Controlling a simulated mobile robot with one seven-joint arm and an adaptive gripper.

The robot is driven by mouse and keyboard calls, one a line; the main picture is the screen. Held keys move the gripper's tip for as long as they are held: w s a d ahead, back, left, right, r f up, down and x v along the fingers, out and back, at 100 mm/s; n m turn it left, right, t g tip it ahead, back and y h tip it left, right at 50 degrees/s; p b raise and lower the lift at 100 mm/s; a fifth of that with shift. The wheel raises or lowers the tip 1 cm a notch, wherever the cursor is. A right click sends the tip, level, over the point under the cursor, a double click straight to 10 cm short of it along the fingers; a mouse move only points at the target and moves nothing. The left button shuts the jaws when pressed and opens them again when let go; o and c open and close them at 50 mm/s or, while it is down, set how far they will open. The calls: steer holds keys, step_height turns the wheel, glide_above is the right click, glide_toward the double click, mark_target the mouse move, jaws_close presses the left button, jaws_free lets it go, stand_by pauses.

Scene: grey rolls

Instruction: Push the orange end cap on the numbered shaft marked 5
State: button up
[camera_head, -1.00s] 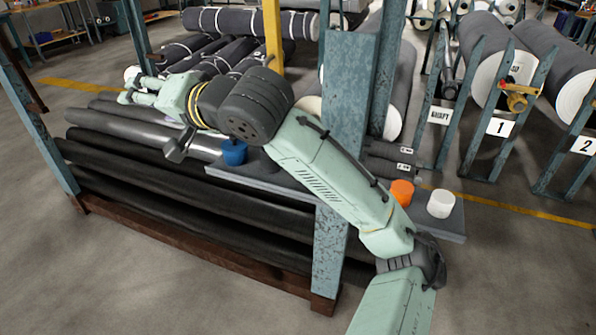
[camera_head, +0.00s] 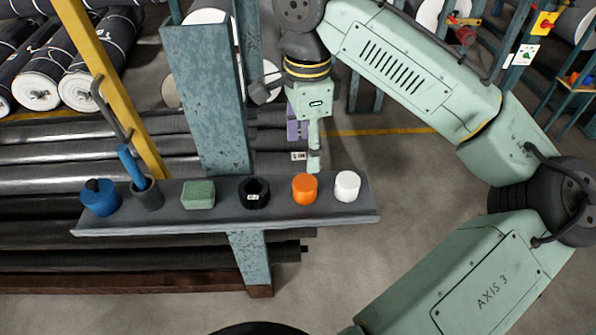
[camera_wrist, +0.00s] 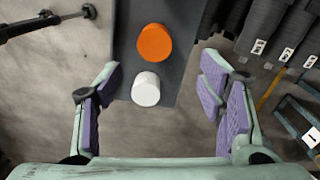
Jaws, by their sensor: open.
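The orange end cap (camera_head: 305,188) stands upright on a narrow grey shelf (camera_head: 225,219), between a black ring-shaped part and a white cap (camera_head: 347,185). My gripper (camera_head: 313,165) points down just behind the orange and white caps in the head view. In the wrist view my gripper (camera_wrist: 165,95) is open and empty, its purple pads spread wide. The white cap (camera_wrist: 146,89) shows between the fingers and the orange cap (camera_wrist: 155,43) lies beyond it. Shafts with small number tags (camera_wrist: 272,54) lie at the upper right of the wrist view; I cannot read the numbers surely.
A black ring-shaped part (camera_head: 254,192), a green block (camera_head: 198,194), a dark cup (camera_head: 147,193) with a blue-handled tool and a blue pot (camera_head: 99,197) share the shelf. A blue-grey post (camera_head: 207,100) rises behind it. Dark rolls (camera_head: 80,150) lie behind and below.

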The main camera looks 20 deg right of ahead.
mark_target(304, 183)
steer(key=f, duration=0.4)
steer(key=shift+s, duration=0.25)
steer(key=shift+s+a+f+p, duration=0.1)
steer(key=shift+f+p, duration=0.15)
steer(key=shift+f, duration=0.75)
steer(key=shift+w+a+f+p, duration=0.1)
steer(key=shift+f+p, duration=0.15)
steer(key=shift+f, duration=0.75)
steer(key=shift+s+a+f+p, duration=0.1)
steer(key=shift+f+p, duration=0.15)
steer(key=shift+f, duration=0.75)
steer(key=shift+c, duration=0.4)
steer(key=c, duration=1)
